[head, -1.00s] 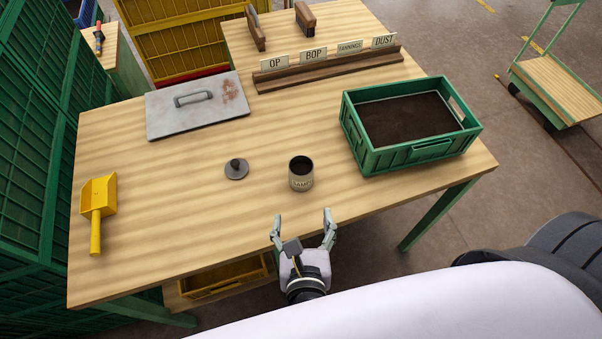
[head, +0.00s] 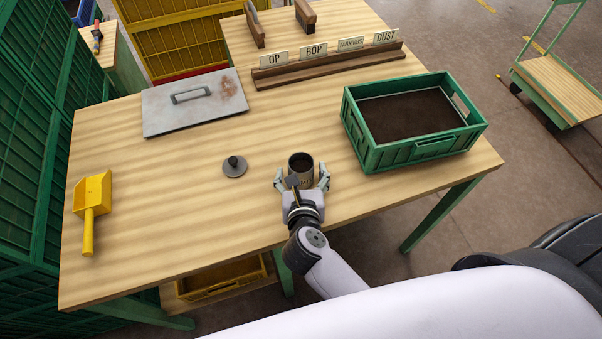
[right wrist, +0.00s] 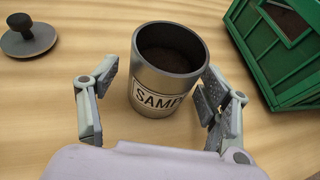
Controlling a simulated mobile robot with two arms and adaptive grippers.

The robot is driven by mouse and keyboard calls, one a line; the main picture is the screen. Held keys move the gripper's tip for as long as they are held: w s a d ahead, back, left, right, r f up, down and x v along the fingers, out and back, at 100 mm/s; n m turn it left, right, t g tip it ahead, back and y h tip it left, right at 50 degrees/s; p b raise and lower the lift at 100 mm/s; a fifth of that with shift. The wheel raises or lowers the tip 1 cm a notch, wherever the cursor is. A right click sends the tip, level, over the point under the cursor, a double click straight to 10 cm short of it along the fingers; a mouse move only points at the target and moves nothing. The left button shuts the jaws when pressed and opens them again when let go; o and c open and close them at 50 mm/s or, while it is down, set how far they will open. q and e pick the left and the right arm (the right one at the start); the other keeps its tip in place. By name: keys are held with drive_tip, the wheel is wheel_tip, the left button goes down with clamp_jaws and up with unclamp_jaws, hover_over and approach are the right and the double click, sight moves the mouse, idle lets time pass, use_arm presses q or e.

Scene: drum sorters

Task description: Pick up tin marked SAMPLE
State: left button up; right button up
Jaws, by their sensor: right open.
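The tin marked SAMPLE (head: 300,161) is a small open metal cylinder with dark contents. It stands upright on the wooden table (head: 170,210). In the right wrist view the tin (right wrist: 165,85) shows its label, partly cut off as "SAMP". My right gripper (head: 302,178) is open, with one finger on either side of the tin's near part. In the right wrist view the right gripper (right wrist: 155,95) has its right finger close to the tin and a wider gap at the left finger. Contact cannot be told. My left gripper is not in view.
A dark round lid with a knob (head: 234,166) lies left of the tin. A green crate (head: 425,152) of dark material stands to the right. A yellow scoop (head: 93,200), a metal plate (head: 220,108) and a sign rack (head: 330,68) are also on the table.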

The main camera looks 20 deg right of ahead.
drive_tip(key=shift+w+d+f, duration=0.1)
drive_tip(key=shift+w+f, duration=0.05)
drive_tip(key=shift+w, duration=0.3)
drive_tip(key=shift+s, duration=0.1)
drive_tip(key=shift+c, duration=0.2)
drive_tip(key=c, duration=1.2)
drive_tip(key=shift+c, duration=0.2)
drive_tip(key=shift+r, duration=0.25)
